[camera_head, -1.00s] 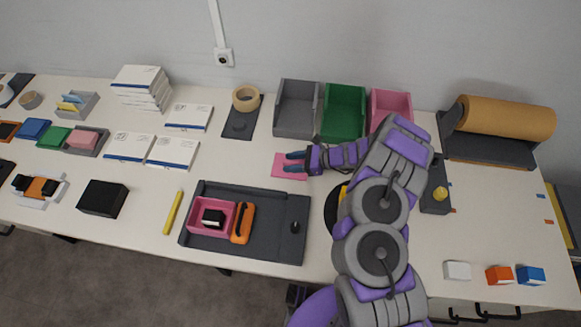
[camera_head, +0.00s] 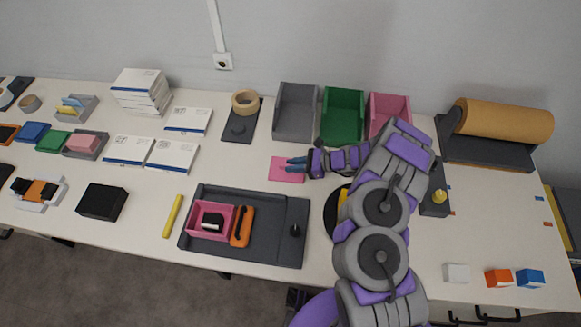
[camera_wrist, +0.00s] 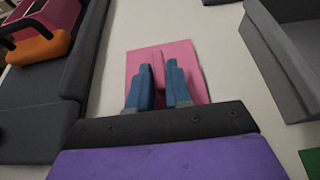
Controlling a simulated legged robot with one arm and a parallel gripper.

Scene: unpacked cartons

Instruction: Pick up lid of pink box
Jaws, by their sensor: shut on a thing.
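The lid (camera_head: 284,174) is a flat pink square near the middle of the table, just behind the dark tray. My gripper (camera_head: 294,164) is over it, its blue fingers pointing left. In the wrist view, the fingers (camera_wrist: 160,84) are shut on a raised pink ridge in the middle of the lid (camera_wrist: 139,63). I cannot tell whether the lid is touching the table or slightly raised. The open pink box (camera_head: 196,230) sits on the left of the dark tray, with a black and white item inside. Part of the box shows in the wrist view (camera_wrist: 62,12).
The dark tray (camera_head: 268,248) also holds an orange tool (camera_head: 241,227) beside the box. Grey (camera_head: 296,108), green (camera_head: 343,112) and pink (camera_head: 390,103) bins stand behind my gripper. A tape roll (camera_head: 245,99) lies at the back. Bare table surrounds the lid on its left.

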